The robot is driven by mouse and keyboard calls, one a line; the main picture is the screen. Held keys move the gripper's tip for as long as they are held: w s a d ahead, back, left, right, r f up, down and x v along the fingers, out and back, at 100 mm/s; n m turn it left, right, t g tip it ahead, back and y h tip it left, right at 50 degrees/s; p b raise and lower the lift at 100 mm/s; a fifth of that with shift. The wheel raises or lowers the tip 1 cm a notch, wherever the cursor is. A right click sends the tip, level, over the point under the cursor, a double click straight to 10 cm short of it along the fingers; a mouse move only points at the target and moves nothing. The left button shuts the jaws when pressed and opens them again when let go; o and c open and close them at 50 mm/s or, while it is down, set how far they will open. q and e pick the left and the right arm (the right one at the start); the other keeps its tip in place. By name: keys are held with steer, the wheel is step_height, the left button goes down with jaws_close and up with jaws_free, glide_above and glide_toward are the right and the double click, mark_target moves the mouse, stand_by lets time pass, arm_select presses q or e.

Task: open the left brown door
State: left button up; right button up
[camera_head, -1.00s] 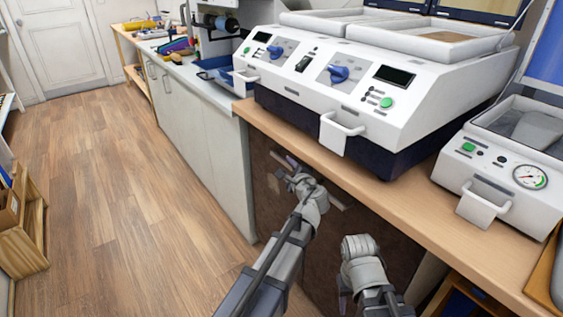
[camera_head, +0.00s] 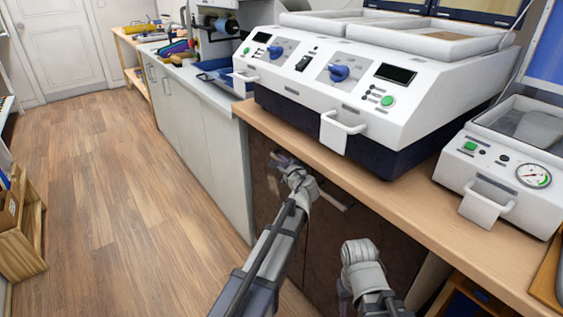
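The left brown door (camera_head: 266,212) is under the wooden counter, beside the pale cabinet, and looks closed. A light handle piece (camera_head: 272,184) shows near its top, partly hidden by my gripper. My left gripper (camera_head: 281,160) is at the upper part of this door, close to the handle. Its fingers are small and dark against the door, so I cannot tell whether they are open or shut, or touch the handle. The right brown door (camera_head: 376,222) stands to the right, partly behind my arms. My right arm points down in front of it; its gripper is not clearly visible.
The wooden counter (camera_head: 398,185) overhangs the doors and carries a large white machine (camera_head: 420,110) and a smaller one with a gauge (camera_head: 505,185). Pale cabinets (camera_head: 205,140) adjoin on the left. The wooden floor (camera_head: 120,200) is open; a wooden crate (camera_head: 22,240) stands at far left.

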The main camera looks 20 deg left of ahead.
arm_select(q)
jaws_close()
stand_by(1.0)
